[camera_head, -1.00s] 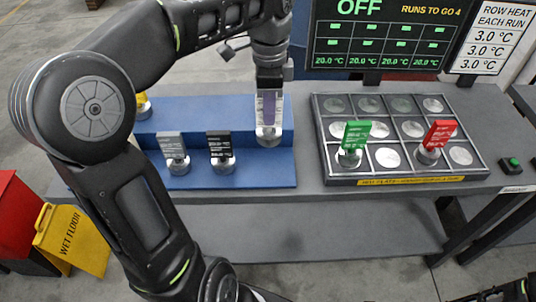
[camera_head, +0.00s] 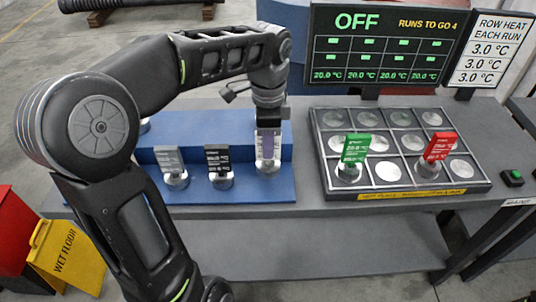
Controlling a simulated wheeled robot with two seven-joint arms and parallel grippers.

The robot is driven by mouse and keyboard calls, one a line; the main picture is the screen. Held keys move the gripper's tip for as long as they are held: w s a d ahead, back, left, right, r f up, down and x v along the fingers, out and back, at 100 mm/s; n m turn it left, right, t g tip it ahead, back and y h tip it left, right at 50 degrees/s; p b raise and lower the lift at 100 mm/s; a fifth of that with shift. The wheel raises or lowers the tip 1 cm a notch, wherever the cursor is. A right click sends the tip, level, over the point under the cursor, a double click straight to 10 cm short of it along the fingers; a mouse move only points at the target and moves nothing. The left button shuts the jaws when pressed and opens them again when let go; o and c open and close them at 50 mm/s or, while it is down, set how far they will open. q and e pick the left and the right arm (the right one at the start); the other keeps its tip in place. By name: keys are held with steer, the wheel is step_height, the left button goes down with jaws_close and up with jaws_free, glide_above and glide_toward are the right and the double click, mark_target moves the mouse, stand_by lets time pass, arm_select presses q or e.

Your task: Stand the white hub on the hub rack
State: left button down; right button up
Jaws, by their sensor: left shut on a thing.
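A hub with a light grey tag (camera_head: 170,160) stands on the rack's lower level at the left. A hub with a black tag (camera_head: 218,158) stands between the two. My right gripper is not in view.
A dark tray (camera_head: 408,194) with several round silver pads holds a green-tagged hub (camera_head: 355,147) and a red-tagged hub (camera_head: 440,146). A screen (camera_head: 382,45) reading OFF stands behind it. A green button (camera_head: 516,174) is at the right. My left arm covers the rack's far left.

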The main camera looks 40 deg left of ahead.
mark_target(266, 168)
arm_select(q)
steer(key=shift+f, duration=1.8)
steer(key=shift+f, duration=0.15)
steer(key=c, duration=1.4)
jaws_free()
steer(key=shift+o, duration=0.2)
